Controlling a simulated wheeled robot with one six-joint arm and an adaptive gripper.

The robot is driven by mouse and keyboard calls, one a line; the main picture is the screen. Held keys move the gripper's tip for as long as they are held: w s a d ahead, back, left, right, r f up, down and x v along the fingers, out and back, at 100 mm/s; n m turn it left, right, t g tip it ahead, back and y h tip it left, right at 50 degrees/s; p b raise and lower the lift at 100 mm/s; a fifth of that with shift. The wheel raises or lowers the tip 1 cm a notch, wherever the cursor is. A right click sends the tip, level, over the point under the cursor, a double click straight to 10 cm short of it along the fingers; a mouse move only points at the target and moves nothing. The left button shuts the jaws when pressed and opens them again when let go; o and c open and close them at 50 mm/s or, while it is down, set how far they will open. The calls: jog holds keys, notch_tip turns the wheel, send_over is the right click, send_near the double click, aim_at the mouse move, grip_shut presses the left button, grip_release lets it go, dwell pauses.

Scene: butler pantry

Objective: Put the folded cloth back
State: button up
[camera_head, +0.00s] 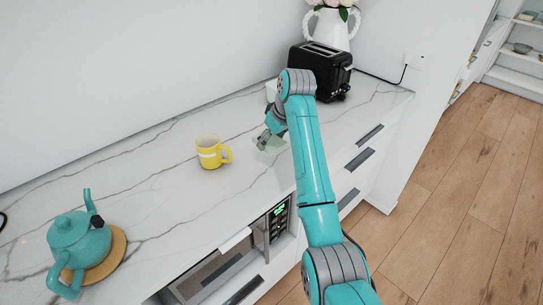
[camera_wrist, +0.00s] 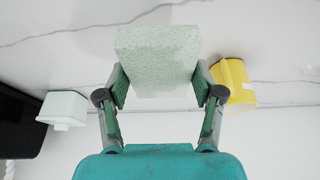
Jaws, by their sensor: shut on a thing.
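The folded cloth (camera_wrist: 158,58) is a pale green, block-shaped bundle between the fingers in the wrist view. My gripper (camera_wrist: 160,88) is shut on it, one finger on each side. In the head view the cloth (camera_head: 270,144) shows as a pale green patch at my gripper (camera_head: 268,134), over the marble counter and right of the yellow mug. My arm hides part of the area behind it. Whether the cloth touches the counter I cannot tell.
A yellow mug (camera_head: 210,152) stands left of my gripper on the marble counter (camera_head: 130,170). A white container (camera_wrist: 64,109) and black toaster (camera_head: 322,68) are nearby. A teal teapot (camera_head: 78,242) sits on a wooden trivet (camera_head: 116,250). Counter between mug and teapot is clear.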

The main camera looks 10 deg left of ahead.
aim_at(278, 145)
jog(key=shift+f, duration=3.6)
jog(key=shift+f, duration=0.1)
jog(key=o, duration=1.1)
jog(key=v, duration=1.2)
